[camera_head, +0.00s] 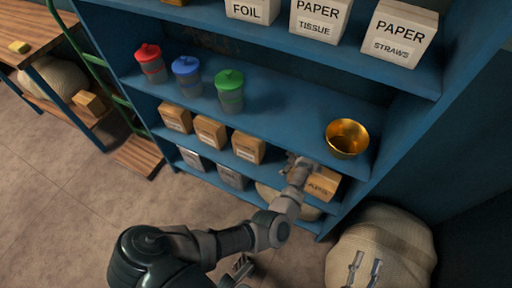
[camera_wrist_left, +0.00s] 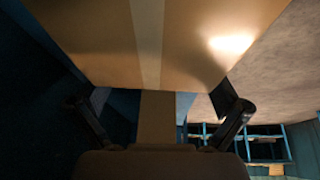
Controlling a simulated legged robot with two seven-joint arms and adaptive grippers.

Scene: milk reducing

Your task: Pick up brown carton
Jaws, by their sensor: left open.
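A brown carton (camera_head: 324,186) with dark lettering, partly hidden by my arm, sits at the right end of the shelf below the gold bowl. My left gripper (camera_head: 300,164) is at the carton's left upper side in the head view. In the left wrist view the carton (camera_wrist_left: 200,40), with a pale tape strip, fills the upper part, close in front of the gripper. The left fingers (camera_wrist_left: 160,115) are spread wide; contact with the carton cannot be told. My right gripper (camera_head: 363,270) shows two separated fingers at the bottom right, in front of a sack.
A large sack (camera_head: 385,245) stands at the lower right.

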